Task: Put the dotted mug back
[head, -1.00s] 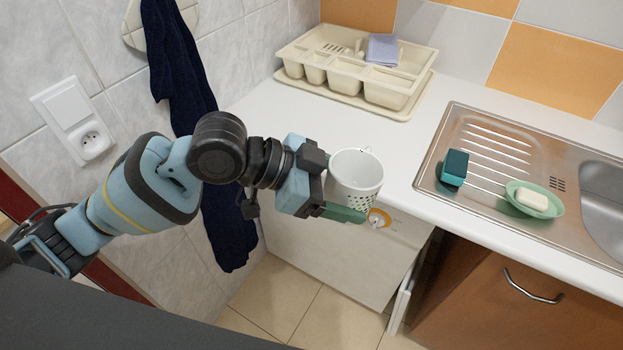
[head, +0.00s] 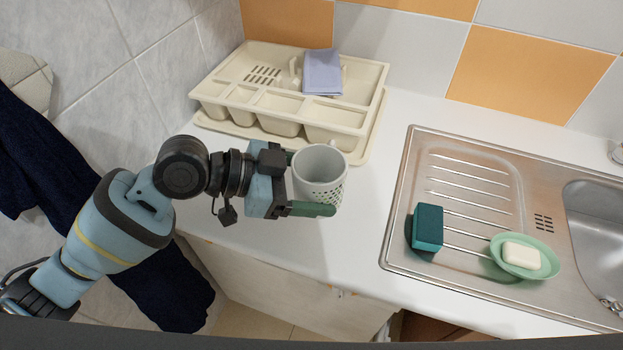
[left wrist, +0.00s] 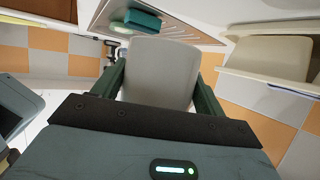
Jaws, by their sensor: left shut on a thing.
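The dotted mug (head: 319,177) is white with dark dots around its lower part. My left gripper (head: 312,190) is shut on it, with a green finger along its near side. The mug looks upright, over the white counter between the dish rack and the sink; I cannot tell its exact height. In the left wrist view the mug (left wrist: 160,72) fills the space between the two green fingers (left wrist: 160,88). The cream dish rack (head: 365,118) stands behind the mug on the counter. My right gripper is not in view.
A lilac cloth (head: 322,72) lies over the rack's back part. To the right, a steel sink (head: 470,165) carries a teal sponge (head: 428,228) and a green dish (head: 545,265) with white soap (head: 521,256). The counter (head: 345,245) in front of the mug is clear.

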